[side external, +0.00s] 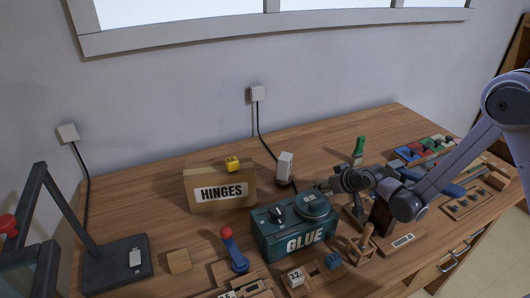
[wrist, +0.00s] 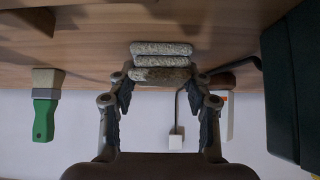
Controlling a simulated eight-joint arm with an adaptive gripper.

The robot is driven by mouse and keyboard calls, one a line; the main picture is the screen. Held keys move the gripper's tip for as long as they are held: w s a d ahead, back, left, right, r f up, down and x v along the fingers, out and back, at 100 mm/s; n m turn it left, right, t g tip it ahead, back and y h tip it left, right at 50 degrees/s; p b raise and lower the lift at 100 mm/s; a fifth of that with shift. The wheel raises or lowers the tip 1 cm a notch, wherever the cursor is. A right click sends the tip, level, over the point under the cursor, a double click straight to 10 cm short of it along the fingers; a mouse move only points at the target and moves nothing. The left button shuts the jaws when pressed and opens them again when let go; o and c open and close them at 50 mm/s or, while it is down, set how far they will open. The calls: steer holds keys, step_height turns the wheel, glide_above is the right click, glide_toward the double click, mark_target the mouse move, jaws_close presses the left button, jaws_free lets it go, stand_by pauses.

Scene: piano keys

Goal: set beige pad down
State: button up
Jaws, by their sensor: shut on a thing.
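Several beige, speckled pads are stacked flat in the wrist view. My gripper (wrist: 160,82) is shut on the pad nearest to it, the beige pad (wrist: 160,74). The other pads (wrist: 161,48) lie just beyond it in the picture, close against it; I cannot tell whether the held pad touches them. In the side view my gripper (side external: 326,186) is low over the bench, just behind the green glue tin. I cannot make out the pads there.
The glue tin (side external: 290,234) stands close to my gripper, its dark side (wrist: 295,90) at the right of the wrist view. A green-handled brush (side external: 359,150) stands behind; it also shows in the wrist view (wrist: 44,105). A hinges box (side external: 220,188) is further left.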

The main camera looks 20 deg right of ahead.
step_height(320, 180, up, 16)
steer(key=r, duration=0.1)
steer(key=w+d+m+h, duration=0.2)
steer(key=d+m+h, duration=0.15)
steer(key=d, duration=3.45)
steer(key=shift+m+g, duration=0.4)
steer(key=shift+m, duration=0.15)
steer(key=w+a+f, duration=0.2)
steer(key=w+f, duration=0.1)
steer(key=f, duration=0.1)
steer(key=w+a+f, duration=0.2)
steer(key=w+f, duration=0.1)
steer(key=f, duration=0.1)
steer(key=w+a+f, duration=0.2)
steer(key=w+f, duration=0.1)
steer(key=f, duration=0.1)
steer(key=shift+f, duration=2.4)
steer(key=shift+f, duration=0.1)
